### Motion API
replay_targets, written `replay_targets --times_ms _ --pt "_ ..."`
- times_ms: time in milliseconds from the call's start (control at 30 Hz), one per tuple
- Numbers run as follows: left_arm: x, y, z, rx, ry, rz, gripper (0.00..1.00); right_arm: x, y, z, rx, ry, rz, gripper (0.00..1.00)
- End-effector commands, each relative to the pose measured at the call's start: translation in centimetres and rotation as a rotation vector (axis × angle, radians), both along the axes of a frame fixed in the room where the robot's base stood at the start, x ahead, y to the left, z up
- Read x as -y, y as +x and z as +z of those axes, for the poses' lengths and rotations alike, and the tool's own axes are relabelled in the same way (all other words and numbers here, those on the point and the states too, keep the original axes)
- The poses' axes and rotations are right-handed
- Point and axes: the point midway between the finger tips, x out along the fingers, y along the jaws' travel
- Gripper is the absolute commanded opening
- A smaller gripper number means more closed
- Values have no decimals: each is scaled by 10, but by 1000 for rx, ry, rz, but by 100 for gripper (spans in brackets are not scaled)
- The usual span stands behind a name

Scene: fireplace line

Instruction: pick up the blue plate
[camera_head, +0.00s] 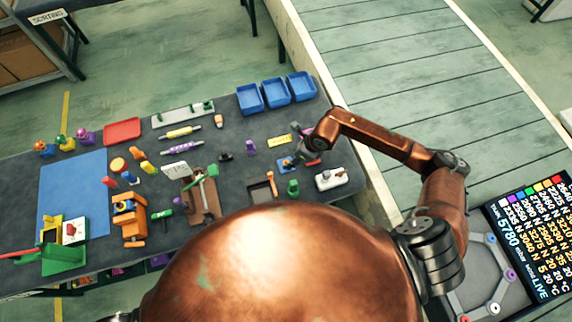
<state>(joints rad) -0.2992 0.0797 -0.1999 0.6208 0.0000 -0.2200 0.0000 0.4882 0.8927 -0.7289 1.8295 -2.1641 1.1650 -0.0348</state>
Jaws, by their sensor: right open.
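A small blue plate (286,163) lies on the dark table at its right part, partly hidden by my right gripper. My right gripper (301,154) is open and low over the table, just to the right of the small blue plate. I cannot tell whether a finger touches the plate. A large flat blue sheet (72,190) lies at the table's left. My left gripper is not in view.
A red piece (313,162) and a yellow label (279,140) are close to my right gripper. A green piece (293,187) and a white device (330,179) stand nearer me. Three blue bins, one of them here (249,99), line the far edge. A conveyor (400,70) runs at the right.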

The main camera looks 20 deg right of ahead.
Motion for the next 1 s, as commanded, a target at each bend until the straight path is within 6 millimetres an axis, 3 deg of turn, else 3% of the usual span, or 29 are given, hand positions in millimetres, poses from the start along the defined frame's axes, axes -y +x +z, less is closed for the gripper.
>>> replay_targets --times_ms 400,733,1000 --pt "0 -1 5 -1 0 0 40 -19 11 -49 -1 5 -1 51" --pt "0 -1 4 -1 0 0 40 -21 13 -55 -1 5 1 51" --pt "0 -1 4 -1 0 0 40 -21 13 -55 0 6 1 33"
